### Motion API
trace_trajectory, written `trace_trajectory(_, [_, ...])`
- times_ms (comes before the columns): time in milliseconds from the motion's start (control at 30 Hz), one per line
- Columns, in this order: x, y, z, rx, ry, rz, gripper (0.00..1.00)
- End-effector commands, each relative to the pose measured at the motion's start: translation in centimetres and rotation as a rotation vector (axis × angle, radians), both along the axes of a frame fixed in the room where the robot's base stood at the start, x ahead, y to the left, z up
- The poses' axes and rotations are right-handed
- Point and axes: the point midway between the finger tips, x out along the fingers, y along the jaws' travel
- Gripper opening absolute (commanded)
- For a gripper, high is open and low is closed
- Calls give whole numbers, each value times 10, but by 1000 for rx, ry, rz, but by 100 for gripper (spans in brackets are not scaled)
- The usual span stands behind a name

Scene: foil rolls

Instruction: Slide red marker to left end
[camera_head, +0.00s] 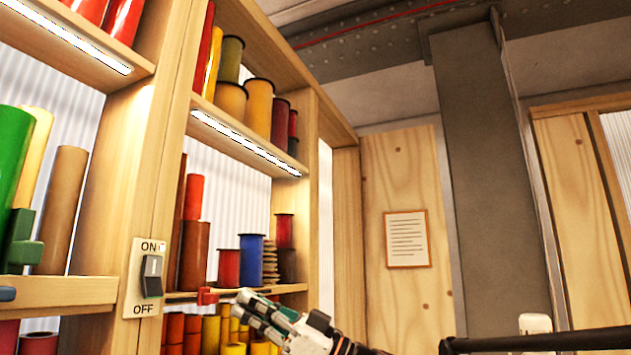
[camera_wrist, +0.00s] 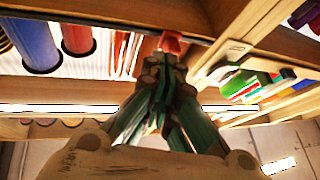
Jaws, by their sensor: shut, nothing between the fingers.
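The red marker (camera_head: 207,297) sits on the front edge of the middle shelf (camera_head: 290,288), toward the left part of that shelf, near the wooden post. It also shows in the wrist view (camera_wrist: 172,42), just beyond my fingertips. My gripper (camera_head: 243,300) is shut and empty, reaching up from the lower right to the right side of the marker in the head view. In the wrist view my gripper (camera_wrist: 162,72) has its fingers together. The fingertips look very close to the marker; I cannot tell whether they touch it.
A wooden post with an ON/OFF switch (camera_head: 152,278) stands left of the marker. A green slider-like piece (camera_head: 22,243) is on the left bay. A red roll (camera_head: 229,268) and a blue roll (camera_head: 251,260) stand behind my gripper.

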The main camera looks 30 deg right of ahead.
Motion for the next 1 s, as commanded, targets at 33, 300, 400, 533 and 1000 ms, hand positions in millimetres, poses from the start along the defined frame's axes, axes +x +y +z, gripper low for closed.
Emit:
trace_trajectory(33, [-5, 0, 0, 0, 0, 0, 0])
trace_trajectory(300, [-11, -4, 0, 0, 0, 1, 0])
trace_trajectory(400, [-11, -3, 0, 0, 0, 1, 0])
trace_trajectory(533, [-12, -5, -1, 0, 0, 1, 0])
trace_trajectory(1000, [-29, -29, -16, 0, 0, -1, 0])
